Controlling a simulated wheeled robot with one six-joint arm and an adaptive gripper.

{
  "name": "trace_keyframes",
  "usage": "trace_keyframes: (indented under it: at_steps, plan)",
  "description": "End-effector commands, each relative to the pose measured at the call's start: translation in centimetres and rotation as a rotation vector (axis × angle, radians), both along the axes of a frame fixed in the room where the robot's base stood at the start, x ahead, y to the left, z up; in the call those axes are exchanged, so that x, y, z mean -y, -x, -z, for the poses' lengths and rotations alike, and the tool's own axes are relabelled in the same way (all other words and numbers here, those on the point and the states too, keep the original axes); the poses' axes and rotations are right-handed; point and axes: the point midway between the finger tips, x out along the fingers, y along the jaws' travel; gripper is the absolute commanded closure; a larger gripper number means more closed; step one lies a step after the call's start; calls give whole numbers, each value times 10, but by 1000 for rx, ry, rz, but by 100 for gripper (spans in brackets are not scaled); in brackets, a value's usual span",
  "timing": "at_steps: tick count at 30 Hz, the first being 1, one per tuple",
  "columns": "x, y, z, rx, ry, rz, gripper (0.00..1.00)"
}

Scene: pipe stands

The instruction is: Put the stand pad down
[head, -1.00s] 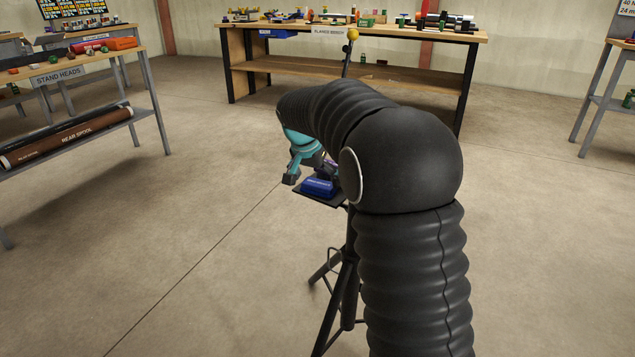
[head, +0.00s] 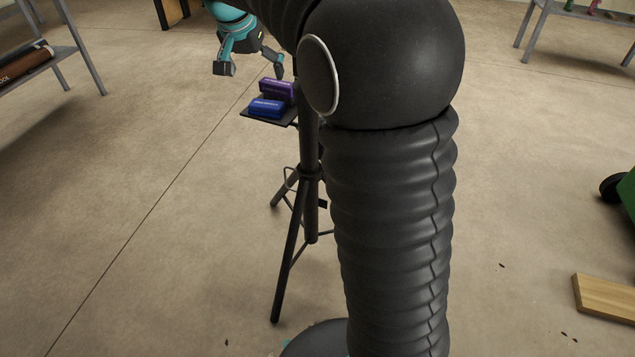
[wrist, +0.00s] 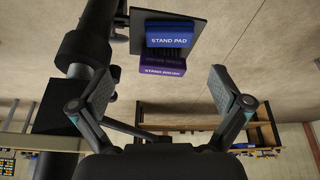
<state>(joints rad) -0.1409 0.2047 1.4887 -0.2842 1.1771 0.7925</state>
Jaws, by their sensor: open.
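The blue stand pad (head: 266,107) rests on a small dark tray (head: 257,118) fixed to a black tripod stand. Its "STAND PAD" label is readable in the wrist view (wrist: 170,40). A purple block (head: 277,88) sits right beside it on the tray, and it also shows in the wrist view (wrist: 163,66). My teal and black gripper (head: 252,69) is open and empty, above and apart from both blocks. In the wrist view its two fingers (wrist: 160,93) are wide apart, with no object between them.
The tripod stand (head: 297,225) is on the floor, partly hidden behind my arm. A wooden board (head: 605,297) and a green object (head: 627,190) lie at the right. The floor left of the tripod is clear.

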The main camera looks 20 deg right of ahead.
Motion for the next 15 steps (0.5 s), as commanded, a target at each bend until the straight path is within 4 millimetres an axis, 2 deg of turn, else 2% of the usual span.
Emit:
trace_keyframes:
  at_steps: [3,8,15]
  plan:
    - [7,37,-10,6,-8,-58,0]
    - [16,95,-15,12,-15,-158,0]
    - [24,188,-2,36,-19,-316,0]
